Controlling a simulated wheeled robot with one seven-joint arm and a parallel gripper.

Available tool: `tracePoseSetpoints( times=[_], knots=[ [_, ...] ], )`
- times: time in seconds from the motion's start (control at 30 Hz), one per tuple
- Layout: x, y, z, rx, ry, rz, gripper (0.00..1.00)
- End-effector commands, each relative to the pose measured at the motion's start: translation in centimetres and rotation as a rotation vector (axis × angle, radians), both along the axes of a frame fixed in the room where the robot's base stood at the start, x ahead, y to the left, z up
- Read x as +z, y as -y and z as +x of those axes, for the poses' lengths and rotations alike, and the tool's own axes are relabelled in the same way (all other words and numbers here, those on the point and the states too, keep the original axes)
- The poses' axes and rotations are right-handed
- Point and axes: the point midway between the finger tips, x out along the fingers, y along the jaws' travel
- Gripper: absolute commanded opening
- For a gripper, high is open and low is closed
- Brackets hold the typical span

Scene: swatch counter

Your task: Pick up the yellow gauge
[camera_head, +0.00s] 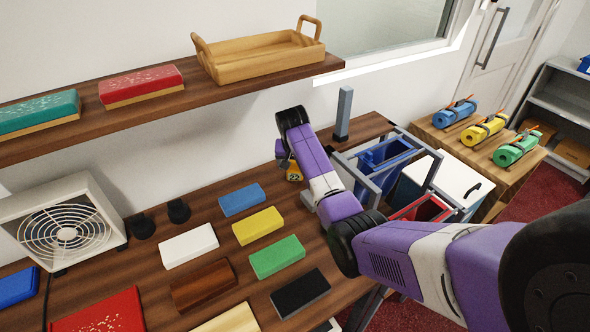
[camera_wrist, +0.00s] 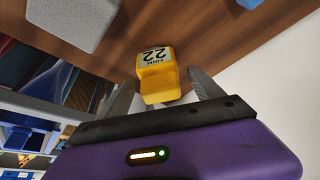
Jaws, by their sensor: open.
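The yellow gauge (camera_wrist: 160,85) is a small yellow block with a pale label reading "22" and "FIRM". In the wrist view it lies between the two grey fingers of my gripper (camera_wrist: 161,76), with a finger on either side. The fingers are apart, and I cannot tell whether either touches it. In the head view the gauge (camera_head: 293,172) shows at the back of the wooden counter, just below my gripper (camera_head: 284,155), which partly hides it.
Blue (camera_head: 242,199), yellow (camera_head: 258,226) and green (camera_head: 277,257) swatch blocks lie left of my arm. A grey post (camera_head: 343,115) stands behind it. A shelf (camera_head: 150,115) with a wooden tray (camera_head: 262,59) overhangs the back. A frame with bins (camera_head: 385,165) stands to the right.

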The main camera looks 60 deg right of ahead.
Motion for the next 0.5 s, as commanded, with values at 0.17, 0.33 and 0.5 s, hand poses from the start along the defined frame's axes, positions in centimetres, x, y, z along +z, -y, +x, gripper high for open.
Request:
tracePoseSetpoints(
  times=[0.17,0.33,0.5],
  knots=[
    [-0.50,0.16,0.08,0.000,0.001,0.000,0.76],
    [-0.48,0.15,0.08,0.000,0.001,0.000,0.70],
    [-0.46,0.14,0.08,0.000,0.001,0.000,0.37]
  ],
)
